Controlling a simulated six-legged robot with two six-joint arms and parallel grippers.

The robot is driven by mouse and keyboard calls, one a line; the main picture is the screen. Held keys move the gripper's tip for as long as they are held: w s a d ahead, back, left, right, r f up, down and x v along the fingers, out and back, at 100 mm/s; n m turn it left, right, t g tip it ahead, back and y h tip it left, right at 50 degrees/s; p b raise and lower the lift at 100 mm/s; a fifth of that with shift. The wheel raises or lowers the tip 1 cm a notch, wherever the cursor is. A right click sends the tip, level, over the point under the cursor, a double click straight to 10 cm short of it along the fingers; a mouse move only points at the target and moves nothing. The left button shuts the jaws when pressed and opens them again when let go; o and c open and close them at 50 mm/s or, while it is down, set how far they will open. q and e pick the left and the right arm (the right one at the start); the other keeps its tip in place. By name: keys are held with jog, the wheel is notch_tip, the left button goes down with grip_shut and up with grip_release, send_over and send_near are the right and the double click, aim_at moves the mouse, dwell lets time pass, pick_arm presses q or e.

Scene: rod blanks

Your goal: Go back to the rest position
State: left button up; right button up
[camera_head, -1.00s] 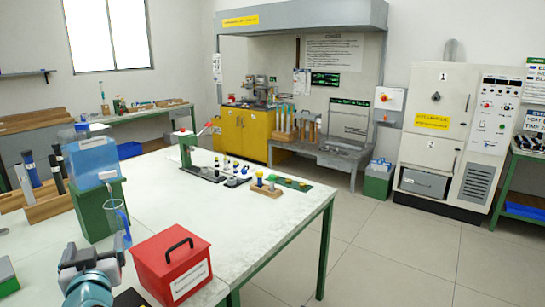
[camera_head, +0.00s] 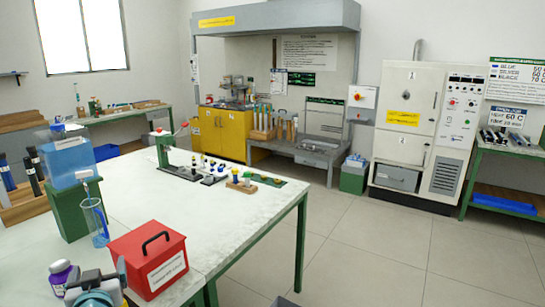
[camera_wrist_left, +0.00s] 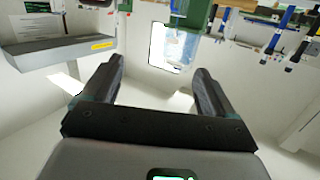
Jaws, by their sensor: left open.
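My left gripper (camera_wrist_left: 150,92) is open and empty in the left wrist view, its two dark fingers spread apart with only walls and the window behind them. That view appears upside down. In the head view part of my left arm and gripper (camera_head: 95,285) shows at the bottom left, beside the red box (camera_head: 148,262) on the white table. Its fingertips are hard to make out there. My right gripper is in neither view.
An oven cabinet (camera_head: 420,130) stands behind. Open floor (camera_head: 370,250) lies right.

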pick_arm(q)
jog(key=s+d+f+m+g+h, duration=0.25)
jog(key=d+f, duration=0.35)
jog(key=f, duration=0.4)
jog(key=s+d+f+m+g+h, duration=0.1)
jog(key=d+f+h, duration=0.2)
jog(key=d+f, duration=0.45)
jog(key=s+d+f+m+g+h, duration=0.1)
jog(key=s+d+f+g+h, duration=0.3)
jog(key=f, duration=0.7)
jog(key=s+d+f+g+h, duration=0.1)
jog(key=s+d+f+g, duration=0.2)
jog(key=s+d+f, duration=0.2)
jog(key=s+d+f+g+h, duration=0.2)
jog(key=s+d, duration=0.5)
jog(key=s, duration=0.5)
notch_tip(320, 180, down, 3)
jog(key=shift+s+d+r+n+g+p, duration=0.15)
jog(key=shift+n+g+p, duration=0.2)
jog(key=shift+g+p, duration=0.15)
